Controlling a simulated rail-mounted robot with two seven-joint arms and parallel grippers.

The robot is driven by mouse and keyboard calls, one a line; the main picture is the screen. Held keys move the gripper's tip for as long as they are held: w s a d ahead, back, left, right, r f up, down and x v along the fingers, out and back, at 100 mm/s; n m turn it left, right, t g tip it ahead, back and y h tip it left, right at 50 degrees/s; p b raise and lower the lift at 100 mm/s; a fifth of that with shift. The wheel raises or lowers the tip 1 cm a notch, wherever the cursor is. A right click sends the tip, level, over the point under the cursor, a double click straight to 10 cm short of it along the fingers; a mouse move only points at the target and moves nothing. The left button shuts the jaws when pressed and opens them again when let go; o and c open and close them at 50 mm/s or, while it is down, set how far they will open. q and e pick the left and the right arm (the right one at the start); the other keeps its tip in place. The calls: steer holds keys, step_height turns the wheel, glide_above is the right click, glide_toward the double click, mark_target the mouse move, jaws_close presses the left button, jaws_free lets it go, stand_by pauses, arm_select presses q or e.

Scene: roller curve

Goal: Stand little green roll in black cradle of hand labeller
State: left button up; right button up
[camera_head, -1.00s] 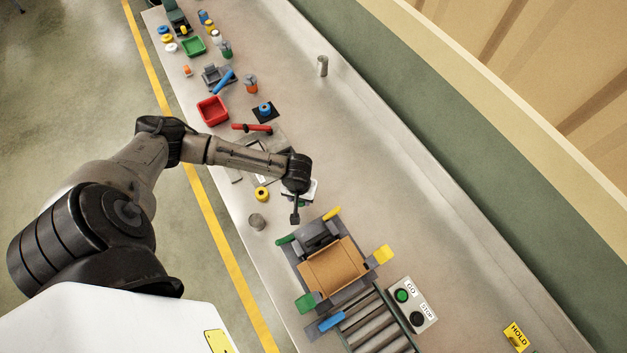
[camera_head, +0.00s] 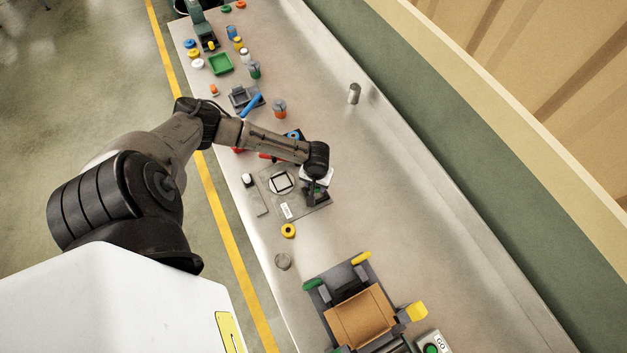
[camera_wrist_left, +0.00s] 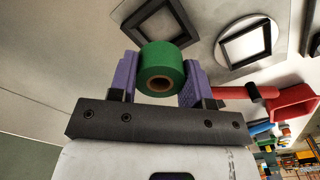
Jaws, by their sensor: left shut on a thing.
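The little green roll (camera_wrist_left: 160,68) is between the two purple fingers of my left gripper (camera_wrist_left: 160,78) in the left wrist view. Its brown core hole faces the camera. My right gripper is not in view.
A yellow roll (camera_head: 288,231), a metal cylinder (camera_head: 283,262) and a carton (camera_head: 361,318) are nearer. A metal post (camera_head: 354,93) stands right. The bench's right middle is clear.

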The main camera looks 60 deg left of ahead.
mark_target(315, 194)
arm_select(q)
steer(key=shift+a+f+b, duration=0.15)
steer(key=shift+f+b, duration=1.4)
steer(key=shift+b, duration=0.05)
steer(key=shift+f, duration=0.75)
steer(key=shift+p, duration=0.3)
steer(key=shift+f, duration=0.15)
steer(key=shift+f, duration=0.5)
steer(key=shift+s+a+f, duration=0.1)
steer(key=shift+f, duration=0.1)
